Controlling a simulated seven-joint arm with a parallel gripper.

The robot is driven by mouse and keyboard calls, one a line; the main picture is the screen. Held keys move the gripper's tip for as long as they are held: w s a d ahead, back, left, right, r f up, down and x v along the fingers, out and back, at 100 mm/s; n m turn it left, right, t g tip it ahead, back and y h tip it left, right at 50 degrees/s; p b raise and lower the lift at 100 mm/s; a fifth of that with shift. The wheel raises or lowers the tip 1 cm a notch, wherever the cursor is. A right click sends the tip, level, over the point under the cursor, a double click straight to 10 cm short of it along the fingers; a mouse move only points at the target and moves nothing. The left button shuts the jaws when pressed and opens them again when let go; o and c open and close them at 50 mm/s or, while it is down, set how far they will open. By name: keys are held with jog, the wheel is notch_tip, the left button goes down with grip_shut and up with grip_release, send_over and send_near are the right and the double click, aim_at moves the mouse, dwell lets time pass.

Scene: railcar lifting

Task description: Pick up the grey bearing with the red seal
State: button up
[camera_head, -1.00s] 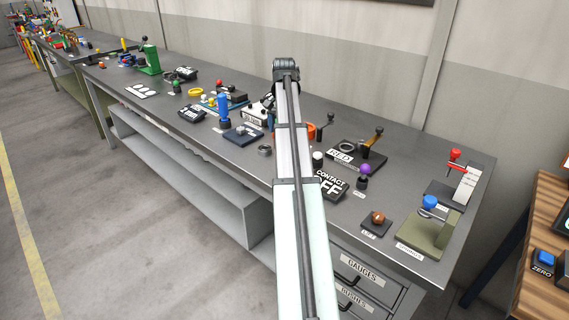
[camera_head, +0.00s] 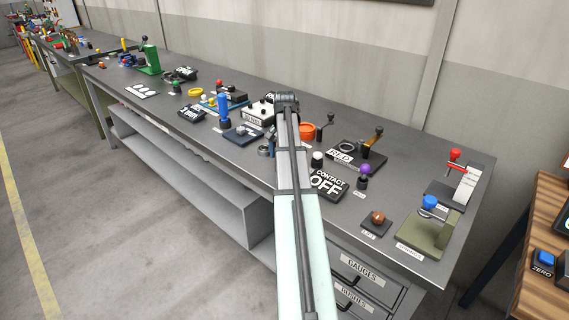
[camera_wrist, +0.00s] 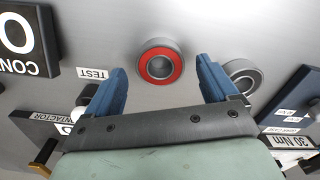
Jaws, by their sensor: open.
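The grey bearing with the red seal (camera_wrist: 160,65) lies flat on the bench in the wrist view, a ring with a red face around a dark bore. My gripper (camera_wrist: 160,70) is open, its two blue fingers spread to the left and right of this bearing in the picture. Nothing is held. In the head view my gripper (camera_head: 284,115) is seen from behind, above the bench, and the red seal cannot be made out there.
A black box (camera_wrist: 25,40) stands at left and a 30 Nm device (camera_wrist: 290,140) at lower right. Bare bench surrounds the red-sealed bearing.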

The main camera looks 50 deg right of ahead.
jog(key=shift+f, duration=0.7)
jog(key=c, duration=1.3)
